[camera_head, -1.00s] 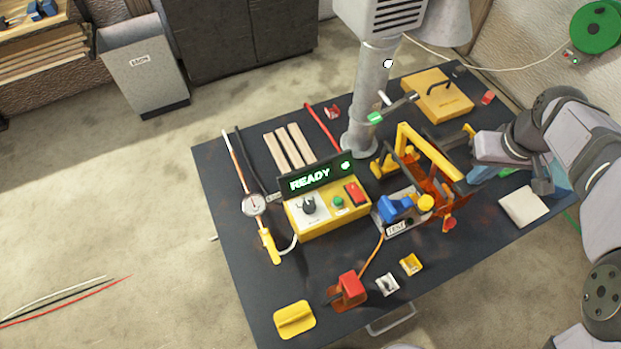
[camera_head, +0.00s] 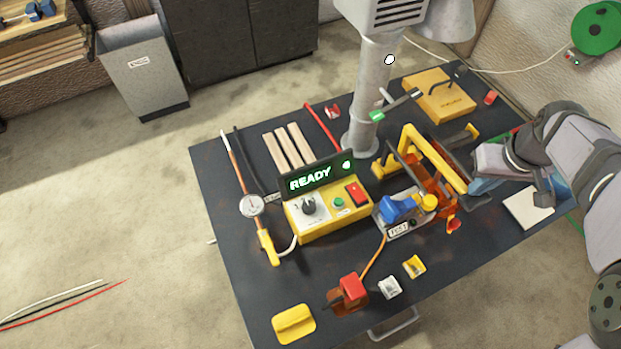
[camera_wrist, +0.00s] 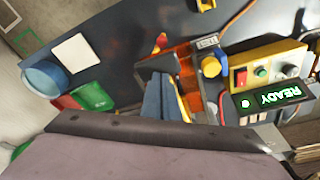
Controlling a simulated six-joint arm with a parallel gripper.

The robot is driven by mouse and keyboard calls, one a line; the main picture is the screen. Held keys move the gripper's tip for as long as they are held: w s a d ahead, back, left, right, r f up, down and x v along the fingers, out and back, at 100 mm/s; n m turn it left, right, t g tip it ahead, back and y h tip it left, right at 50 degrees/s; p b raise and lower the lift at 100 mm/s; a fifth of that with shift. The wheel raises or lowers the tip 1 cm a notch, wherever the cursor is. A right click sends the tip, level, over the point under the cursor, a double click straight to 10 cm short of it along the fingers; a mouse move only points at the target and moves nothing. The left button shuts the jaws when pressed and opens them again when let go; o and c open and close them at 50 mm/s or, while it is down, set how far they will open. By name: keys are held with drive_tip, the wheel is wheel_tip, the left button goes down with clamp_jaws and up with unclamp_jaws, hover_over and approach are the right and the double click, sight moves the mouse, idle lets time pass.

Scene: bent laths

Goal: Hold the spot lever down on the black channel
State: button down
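The yellow lever frame (camera_head: 432,153) stands over an orange-red body at the right of the bench in the head view. Dark bars show beside it; I cannot tell which is the black channel. My gripper (camera_head: 480,187) is at the frame's right end. In the wrist view my two blue-grey fingers (camera_wrist: 160,78) lie side by side, seemingly closed with nothing between them. A yellow strip (camera_wrist: 186,107) and the orange body (camera_wrist: 186,70) show just right of the fingers. Whether fingers and lever touch is hidden.
A yellow control box (camera_head: 325,208) displays READY left of the lever. A TEST block (camera_head: 400,226) with blue and yellow parts stands between. A grey column (camera_head: 365,110) rises behind. A white pad (camera_head: 528,207) lies at the right edge.

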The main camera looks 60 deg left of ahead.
sight(475, 198)
drive_tip(key=shift+f, duration=0.45)
drive_tip(key=shift+d+f+b, duration=0.3)
drive_tip(key=shift+f+b, duration=0.35)
drive_tip(key=shift+b, duration=0.05)
idle(0.3)
drive_tip(key=shift+s+d+f, duration=0.15)
drive_tip(key=shift+d+f, duration=0.1)
drive_tip(key=shift+f, duration=0.15)
idle(1.6)
drive_tip(key=shift+r, duration=0.1)
drive_tip(key=a+r+p, duration=0.3)
drive_tip(key=r+p, duration=0.7)
drive_tip(key=r, duration=0.1)
drive_tip(key=shift+w+a+r+p, duration=0.15)
drive_tip(key=shift+w+a+p, duration=0.05)
drive_tip(key=shift+p, duration=0.15)
drive_tip(key=shift+d, duration=0.1)
idle(0.4)
